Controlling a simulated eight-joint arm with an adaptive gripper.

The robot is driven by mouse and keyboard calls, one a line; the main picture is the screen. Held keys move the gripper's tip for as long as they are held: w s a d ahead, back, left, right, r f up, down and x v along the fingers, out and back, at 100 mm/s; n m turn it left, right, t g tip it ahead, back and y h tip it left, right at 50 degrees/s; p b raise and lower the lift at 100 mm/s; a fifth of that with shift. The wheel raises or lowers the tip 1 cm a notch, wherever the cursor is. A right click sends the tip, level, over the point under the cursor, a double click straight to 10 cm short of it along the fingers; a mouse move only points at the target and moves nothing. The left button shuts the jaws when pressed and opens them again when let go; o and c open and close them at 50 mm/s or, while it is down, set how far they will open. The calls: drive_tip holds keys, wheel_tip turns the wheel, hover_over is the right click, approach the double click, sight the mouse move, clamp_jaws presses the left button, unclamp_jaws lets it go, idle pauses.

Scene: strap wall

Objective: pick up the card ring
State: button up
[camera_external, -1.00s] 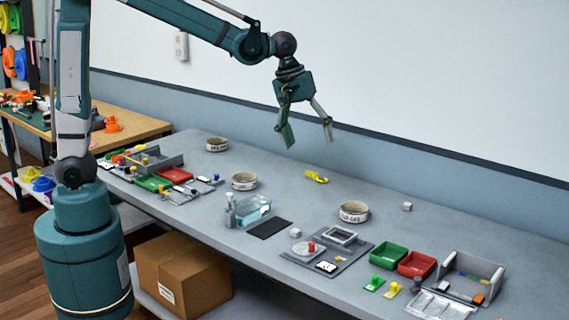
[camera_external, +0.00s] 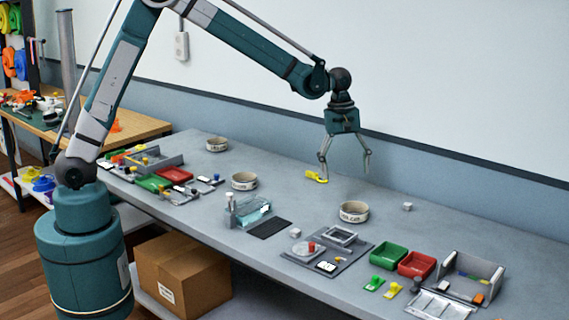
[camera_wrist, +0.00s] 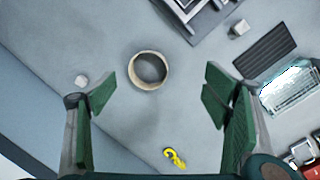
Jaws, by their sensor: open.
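Three cream ring-shaped bands with dark lettering stand on the grey bench. The nearest to my gripper is the right-hand ring (camera_external: 353,212); the others are the middle ring (camera_external: 244,181) and the far left ring (camera_external: 217,144). The lettering is too small to read surely, so I cannot tell which is the card ring. My gripper (camera_external: 345,172) is open and empty, pointing down above the bench, behind the right-hand ring. In the wrist view one ring (camera_wrist: 149,70) lies between and ahead of my open fingers (camera_wrist: 158,95), apart from both, its hollow facing up.
A yellow hook (camera_external: 316,177) lies near my left finger; it shows in the wrist view (camera_wrist: 174,158). A small white cube (camera_external: 407,207) lies right of the ring. A grey tray (camera_external: 297,259), green bin (camera_external: 388,256) and red bin (camera_external: 417,264) stand in front. Bench around the ring is clear.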

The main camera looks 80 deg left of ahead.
sight(355, 207)
drive_tip(key=w+a+f+n, duration=0.2)
drive_tip(key=w+a+f, duration=0.1)
drive_tip(key=f, duration=0.5)
drive_tip(key=shift+w+a+g, duration=0.2)
drive_tip(key=shift+w+g, duration=0.2)
drive_tip(key=shift+w, duration=0.2)
drive_tip(key=shift+f, duration=0.15)
drive_tip(key=shift+d+f, duration=0.15)
drive_tip(key=shift+f, duration=1.05)
drive_tip(key=shift+f, duration=0.1)
drive_tip(key=shift+w+d+f, duration=0.1)
drive_tip(key=shift+d+f, duration=0.05)
drive_tip(key=shift+f, duration=1.1)
drive_tip(key=shift+w+d+f, duration=0.1)
drive_tip(key=shift+f, duration=1.15)
drive_tip(key=shift+c, duration=0.2)
drive_tip(key=c, duration=0.7)
